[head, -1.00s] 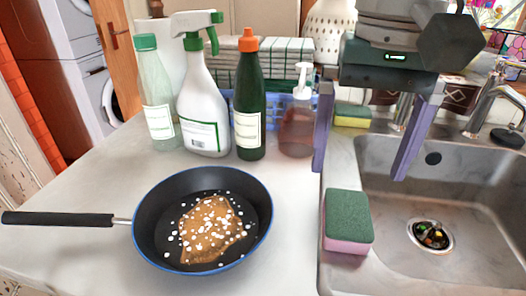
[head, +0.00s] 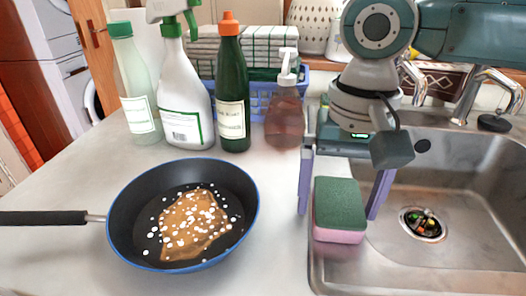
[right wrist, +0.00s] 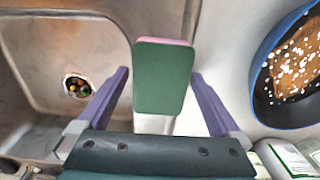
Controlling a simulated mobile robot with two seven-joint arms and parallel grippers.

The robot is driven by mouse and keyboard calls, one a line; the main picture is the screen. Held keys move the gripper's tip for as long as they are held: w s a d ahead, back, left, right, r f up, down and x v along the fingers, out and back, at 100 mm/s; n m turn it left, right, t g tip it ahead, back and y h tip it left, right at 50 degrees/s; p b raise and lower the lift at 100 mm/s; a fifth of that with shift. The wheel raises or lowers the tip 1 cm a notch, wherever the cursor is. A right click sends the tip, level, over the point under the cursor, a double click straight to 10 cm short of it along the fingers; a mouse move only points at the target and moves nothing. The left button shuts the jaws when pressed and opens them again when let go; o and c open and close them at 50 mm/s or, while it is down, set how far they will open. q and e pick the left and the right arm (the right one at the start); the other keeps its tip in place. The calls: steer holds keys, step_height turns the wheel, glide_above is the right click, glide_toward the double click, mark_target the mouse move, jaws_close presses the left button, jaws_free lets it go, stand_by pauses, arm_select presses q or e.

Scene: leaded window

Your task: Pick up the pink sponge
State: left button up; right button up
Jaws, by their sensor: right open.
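The pink sponge (head: 339,211) has a green scouring top and a pink lower part. It sits on the counter strip at the left edge of the sink. My right gripper (head: 339,208) is open, with one purple finger to the left of the sponge and the other to its right, set slightly behind. In the right wrist view the sponge (right wrist: 164,78) shows centrally ahead, between the lines of the two open fingers (right wrist: 160,85). Its green face is toward the camera, with a gap on each side. My left gripper is not in view.
A frying pan (head: 125,225) with food stands left of the sponge. Bottles, including a dark green one (head: 232,90) and a soap dispenser (head: 284,115), stand behind. The steel sink (head: 470,240) lies to the right, with a tap (head: 485,85) at its back.

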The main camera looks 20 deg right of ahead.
mark_target(339, 198)
steer(key=c, duration=1.2)
step_height(339, 198, up, 20)
steer(key=p, duration=0.3)
steer(key=shift+p, duration=0.3)
